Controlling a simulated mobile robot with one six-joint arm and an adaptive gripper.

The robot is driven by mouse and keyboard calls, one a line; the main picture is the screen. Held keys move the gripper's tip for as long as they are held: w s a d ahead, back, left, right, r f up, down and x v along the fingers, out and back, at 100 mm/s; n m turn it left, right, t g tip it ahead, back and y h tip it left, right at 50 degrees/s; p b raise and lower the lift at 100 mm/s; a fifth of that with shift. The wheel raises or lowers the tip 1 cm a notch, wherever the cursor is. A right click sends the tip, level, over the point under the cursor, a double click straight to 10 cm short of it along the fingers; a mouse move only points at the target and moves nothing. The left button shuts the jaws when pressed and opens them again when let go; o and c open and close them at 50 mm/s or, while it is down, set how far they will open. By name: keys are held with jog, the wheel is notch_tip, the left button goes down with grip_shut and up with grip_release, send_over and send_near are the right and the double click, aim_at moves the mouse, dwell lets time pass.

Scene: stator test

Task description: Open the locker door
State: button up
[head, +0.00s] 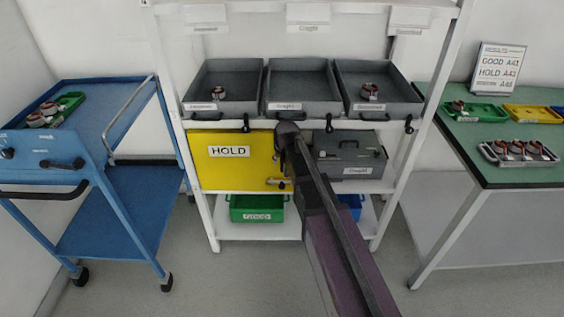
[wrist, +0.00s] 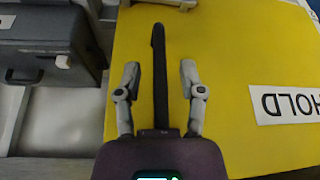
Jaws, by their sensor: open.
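The locker door (head: 225,172) is yellow with a HOLD label and sits on the middle shelf of the white rack. It looks shut. In the wrist view the door (wrist: 235,50) fills the right side, with its label upside down. A long black handle (wrist: 159,45) stands out along the door near its edge. My gripper (head: 284,140) is at the door's right side. In the wrist view its two fingers are apart, one on each side of the handle, with a gap on both sides. In the head view my arm covers part of the door's right edge.
A grey latch (head: 279,183) is at the door's lower right. A grey case (head: 348,150) stands just right of the locker. Grey bins (head: 300,105) sit above, a green bin (head: 257,207) below. A blue cart (head: 115,205) stands left, a green-topped table (head: 510,165) right.

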grip_shut()
jog(key=shift+s, duration=0.1)
